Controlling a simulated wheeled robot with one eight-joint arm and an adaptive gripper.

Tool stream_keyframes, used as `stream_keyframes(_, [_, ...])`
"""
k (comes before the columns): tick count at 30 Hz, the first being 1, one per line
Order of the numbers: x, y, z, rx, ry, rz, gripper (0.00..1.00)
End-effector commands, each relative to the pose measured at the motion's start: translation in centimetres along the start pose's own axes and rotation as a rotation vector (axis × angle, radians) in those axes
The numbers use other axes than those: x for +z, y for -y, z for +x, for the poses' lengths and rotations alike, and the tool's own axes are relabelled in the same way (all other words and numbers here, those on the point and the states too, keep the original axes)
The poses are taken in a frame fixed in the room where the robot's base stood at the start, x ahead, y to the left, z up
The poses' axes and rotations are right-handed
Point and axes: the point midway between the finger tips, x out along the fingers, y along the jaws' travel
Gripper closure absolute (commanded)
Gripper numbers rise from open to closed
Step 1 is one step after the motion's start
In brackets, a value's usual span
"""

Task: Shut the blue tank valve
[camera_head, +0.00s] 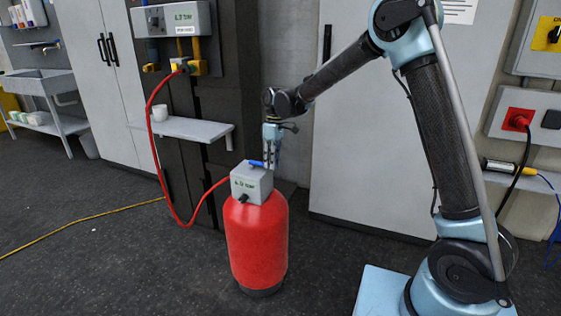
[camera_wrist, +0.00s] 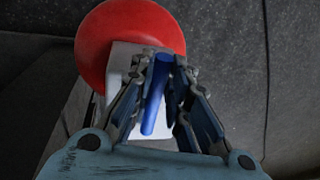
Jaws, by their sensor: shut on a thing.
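A red tank (camera_head: 258,240) stands upright on the dark floor in the head view, with a grey box (camera_head: 249,184) on its top. The tank (camera_wrist: 120,30) and the box (camera_wrist: 122,57) also show in the wrist view. A blue valve handle (camera_head: 256,164) sits on top of the box. In the wrist view the blue handle (camera_wrist: 156,95) is a long bar between my fingers. My gripper (camera_head: 270,160) points down over the box, and its fingers (camera_wrist: 164,88) are shut on the blue handle. The fingers hide part of the handle.
A red hose (camera_head: 157,150) runs from the tank's box up to a wall panel (camera_head: 172,20). A grey shelf (camera_head: 185,128) with a white cup (camera_head: 160,113) is behind the tank. A yellow cable (camera_head: 80,225) lies on the floor at left. The floor left of the tank is otherwise clear.

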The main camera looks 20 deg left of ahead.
Motion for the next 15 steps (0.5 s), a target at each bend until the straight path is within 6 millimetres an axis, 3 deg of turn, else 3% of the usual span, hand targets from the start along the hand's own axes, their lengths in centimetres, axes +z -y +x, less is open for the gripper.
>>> stream_keyframes(15, [-0.61,0.24,-0.03,0.004,0.005,-0.029,1.00])
